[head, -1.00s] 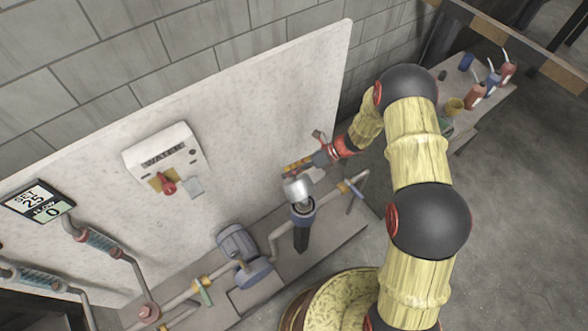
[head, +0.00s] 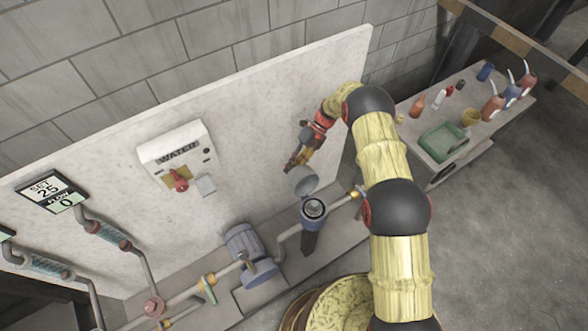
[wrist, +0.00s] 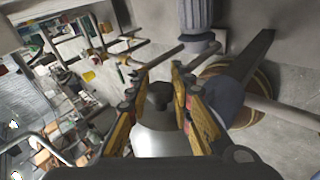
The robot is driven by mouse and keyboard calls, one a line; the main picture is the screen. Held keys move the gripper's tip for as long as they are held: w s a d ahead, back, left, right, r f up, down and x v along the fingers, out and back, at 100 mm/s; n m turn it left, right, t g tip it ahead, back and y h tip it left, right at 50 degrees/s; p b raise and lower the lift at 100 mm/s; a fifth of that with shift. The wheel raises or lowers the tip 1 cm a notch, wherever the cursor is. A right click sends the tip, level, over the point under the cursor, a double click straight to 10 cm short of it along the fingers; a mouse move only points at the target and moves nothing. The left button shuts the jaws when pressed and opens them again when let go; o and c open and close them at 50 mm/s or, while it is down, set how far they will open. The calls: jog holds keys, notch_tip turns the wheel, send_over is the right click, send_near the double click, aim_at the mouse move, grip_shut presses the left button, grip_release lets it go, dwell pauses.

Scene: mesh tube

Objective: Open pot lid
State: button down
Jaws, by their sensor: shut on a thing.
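The grey metal lid (head: 302,183) is off the pot and tilted, up and a little left of the pot's mouth in the head view. The pot (head: 311,219) has a blue collar over a dark body and stands upright, its round top uncovered. My gripper (head: 292,167) is shut on the lid's knob. In the wrist view the yellow fingers of my gripper (wrist: 158,92) close on the knob, with the pale domed lid (wrist: 157,137) below them. The blue pot (wrist: 228,96) shows to the right of the lid there, apart from it.
A pale wall panel (head: 255,120) with a water control box (head: 178,158) stands close behind my gripper. Pipes and a blue pump (head: 248,255) lie left of the pot. A side table (head: 475,145) holds bottles and a green tray (head: 443,142).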

jog(key=shift+w+f, duration=0.15)
jog(key=shift+f, duration=0.1)
dwell(0.3)
jog(key=c, duration=1.7)
grip_release()
jog(key=shift+o, duration=0.8)
jog(key=shift+a, duration=0.1)
notch_tip(320, 180, up, 10)
jog(key=shift+c, duration=0.2)
